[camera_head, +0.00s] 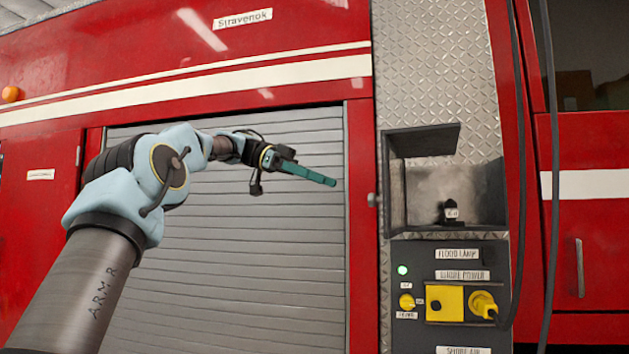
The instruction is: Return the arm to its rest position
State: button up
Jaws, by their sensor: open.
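My arm reaches up from the lower left of the head view and bends to the right. My gripper (312,174) is at its end, with long teal fingers pointing right and slightly down. It is in front of the grey roller shutter and to the left of the control panel. The fingers are seen from the side, so the gap between them is hard to make out. Nothing shows in the gripper, and it appears apart from the truck's surfaces.
A red fire truck (300,25) fills the view, with a grey roller shutter (270,270). Right of it are a metal recess (440,180), and a panel (420,330) with a green light (402,270), yellow knob (406,301) and yellow plug (483,304). Black cables (548,130) hang at the right.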

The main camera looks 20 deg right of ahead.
dwell(0.3)
notch_tip(320, 180, down, 14)
jog(key=w+n+t+b, duration=0.2)
jog(key=w+n+t, duration=0.15)
jog(key=n, duration=0.55)
jog(key=a+f+n+t+y, duration=0.2)
jog(key=a+f+n, duration=0.2)
jog(key=f, duration=0.4)
jog(key=a+f+n+t+y, duration=0.2)
jog(key=a+f+n+t, duration=0.1)
jog(key=a+f, duration=0.3)
jog(key=s+a+f+n+t+y+b, duration=0.1)
jog(key=s+a+f+n, duration=0.4)
jog(key=a+f, duration=0.6)
jog(key=s+a+f+n+t+y+b, duration=0.2)
jog(key=s+a+f+n+y, duration=0.2)
jog(key=s+a+f, duration=0.4)
jog(key=a+f+n, duration=0.1)
jog(key=a+f, duration=0.1)
jog(key=a, duration=0.3)
jog(key=shift+s+f, duration=0.15)
jog(key=shift+f, duration=0.2)
